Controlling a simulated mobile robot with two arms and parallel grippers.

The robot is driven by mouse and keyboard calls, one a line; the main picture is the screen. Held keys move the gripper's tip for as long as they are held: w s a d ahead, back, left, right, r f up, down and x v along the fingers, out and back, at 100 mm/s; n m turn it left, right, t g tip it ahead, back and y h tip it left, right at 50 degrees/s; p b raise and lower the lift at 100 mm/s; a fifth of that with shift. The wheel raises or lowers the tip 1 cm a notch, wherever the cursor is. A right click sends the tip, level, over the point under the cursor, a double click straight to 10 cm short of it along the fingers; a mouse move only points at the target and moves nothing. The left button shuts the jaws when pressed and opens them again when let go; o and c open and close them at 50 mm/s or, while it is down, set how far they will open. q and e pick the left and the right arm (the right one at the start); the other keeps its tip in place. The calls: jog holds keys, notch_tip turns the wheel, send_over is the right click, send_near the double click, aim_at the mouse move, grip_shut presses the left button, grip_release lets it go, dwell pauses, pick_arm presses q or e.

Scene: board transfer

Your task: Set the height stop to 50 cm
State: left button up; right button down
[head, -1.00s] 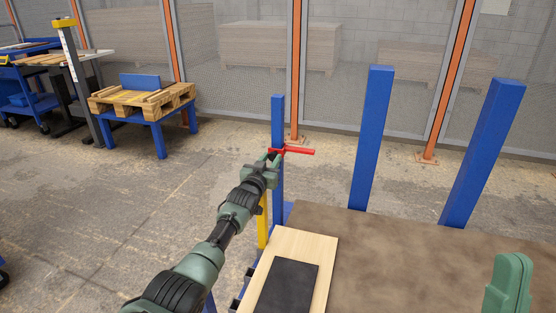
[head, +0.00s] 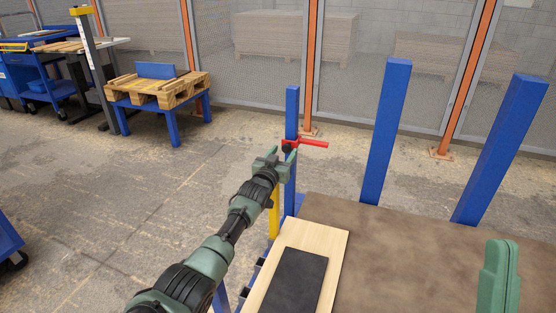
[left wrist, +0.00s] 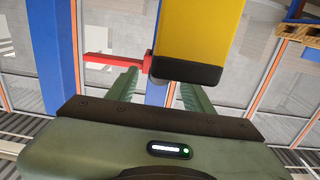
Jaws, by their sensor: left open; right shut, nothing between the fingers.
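The height stop is a red bar (head: 312,143) with a dark knob (head: 288,148) at a slim blue post (head: 292,105). The red bar also shows in the left wrist view (left wrist: 115,61). My left gripper (head: 280,154) is open, with its fingertips close to the knob; I cannot tell whether they touch it. A yellow strip (head: 274,215) stands below the gripper. No scale marks are readable at the post. My right gripper (head: 502,250) is shut and empty at the lower right.
A brown table top (head: 400,245) lies right of the post, with a pale board (head: 333,245) and a dark sheet (head: 292,285) on it. Two thick blue posts (head: 386,130) (head: 500,150) rise behind. A pallet (head: 160,92) on a blue stand is at the back left. Floor between is clear.

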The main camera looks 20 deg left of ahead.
pick_arm(q)
jog(key=s+p, duration=0.3)
jog(key=s, duration=0.3)
jog(key=shift+s, duration=0.35)
pick_arm(e)
jog(key=w+f+g+h, duration=0.3)
jog(key=w+f+g, duration=0.5)
jog(key=f, duration=0.5)
jog(key=shift+a+g, duration=0.15)
jog(key=shift+g, duration=0.45)
pick_arm(q)
jog(key=shift+s, duration=0.1)
pick_arm(e)
jog(key=shift+s+f, duration=0.1)
